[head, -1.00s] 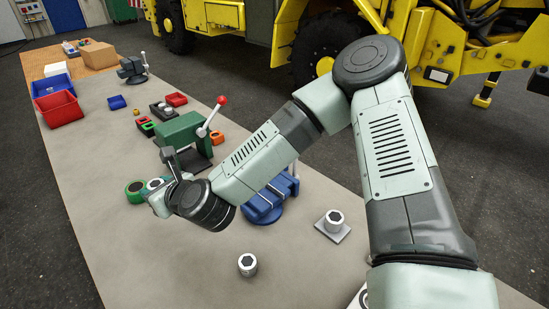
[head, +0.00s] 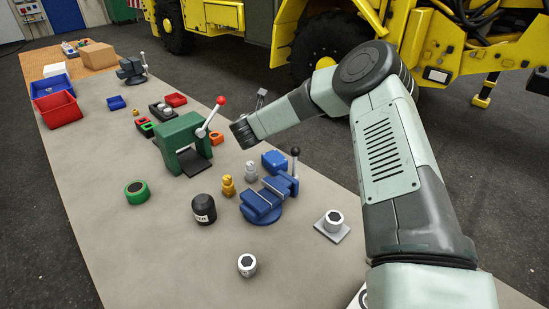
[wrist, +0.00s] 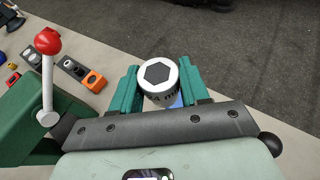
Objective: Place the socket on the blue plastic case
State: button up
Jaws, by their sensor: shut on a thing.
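A white socket (wrist: 162,78) with a black hexagonal opening sits between the green fingers of my gripper (wrist: 158,90) in the wrist view. My gripper is shut on it, and the opening faces the camera. A patch of blue (wrist: 178,103) shows just below the socket; I cannot tell the gap between them. In the head view, a small blue case (head: 274,160) stands on the table behind the blue vise. My wrist (head: 243,132) is above and to the left of the case there. The fingers and held socket are not visible in that view.
The blue vise (head: 265,200) and green press (head: 183,143) with its red-knobbed lever (head: 213,115) stand close by. Other white sockets stand on the front table (head: 246,265) and a grey plate (head: 333,222). A black weight (head: 204,209) and green roll (head: 137,192) stand left of the vise.

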jog(key=w+d+m+h, duration=0.1)
jog(key=w+d+h, duration=0.1)
jog(key=w+d, duration=0.15)
send_over(274, 157)
notch_tip(274, 157, down, 10)
jog(key=shift+r, duration=0.2)
jog(key=shift+f, duration=2.15)
jog(key=shift+f, duration=0.15)
jog(key=o, duration=1.3)
jog(key=shift+c, duration=0.2)
